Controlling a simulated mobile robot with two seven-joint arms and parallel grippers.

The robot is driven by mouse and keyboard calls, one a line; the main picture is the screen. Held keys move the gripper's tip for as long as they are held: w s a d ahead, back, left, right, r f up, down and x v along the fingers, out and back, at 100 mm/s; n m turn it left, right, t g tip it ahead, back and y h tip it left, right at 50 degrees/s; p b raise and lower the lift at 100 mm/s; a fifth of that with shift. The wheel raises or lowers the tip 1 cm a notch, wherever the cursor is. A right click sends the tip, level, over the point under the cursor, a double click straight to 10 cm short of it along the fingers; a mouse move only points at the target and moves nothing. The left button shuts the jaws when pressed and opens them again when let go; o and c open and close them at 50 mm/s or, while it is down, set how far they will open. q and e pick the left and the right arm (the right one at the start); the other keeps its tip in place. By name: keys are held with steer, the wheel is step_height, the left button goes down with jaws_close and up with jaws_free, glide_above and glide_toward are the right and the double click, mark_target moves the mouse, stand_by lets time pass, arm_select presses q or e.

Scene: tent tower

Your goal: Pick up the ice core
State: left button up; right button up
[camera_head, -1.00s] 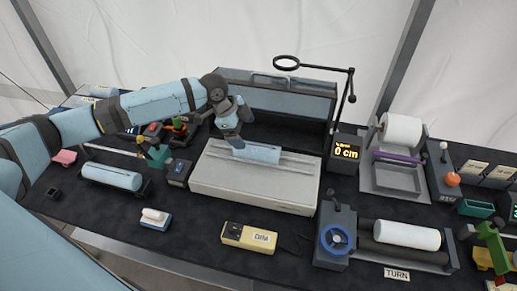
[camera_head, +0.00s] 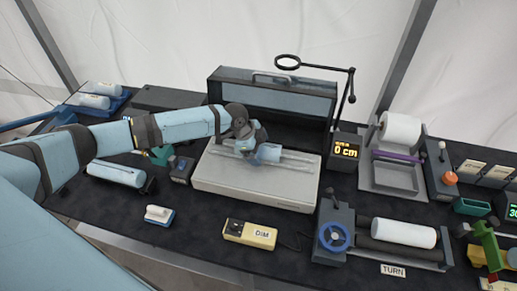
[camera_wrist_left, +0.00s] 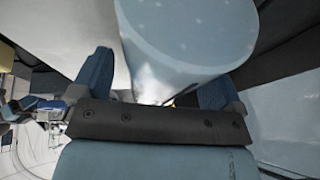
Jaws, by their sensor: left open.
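The ice core (camera_head: 269,153) is a pale blue cylinder lying in the groove of the long grey-white bench unit (camera_head: 220,178) at the middle of the table. My left gripper (camera_head: 249,146) is right at it, pointing down, and hides its left part in the head view. In the left wrist view the core (camera_wrist_left: 185,35) is large and speckled white, very close to the camera. The open fingers (camera_wrist_left: 155,88) show to its left and right. I cannot tell whether they touch it. My right gripper is not in view.
A black open-lidded box (camera_head: 285,95) stands behind the bench unit. A magnifier stand with a "0 cm" display (camera_head: 345,149) is at its right. Another pale cylinder (camera_head: 117,173) lies in a cradle at left. A yellow box (camera_head: 250,233) lies in front.

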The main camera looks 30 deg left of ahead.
arm_select(q)
steer(key=c, duration=1.2)
steer(key=shift+c, duration=0.3)
steer(key=shift+r, duration=0.15)
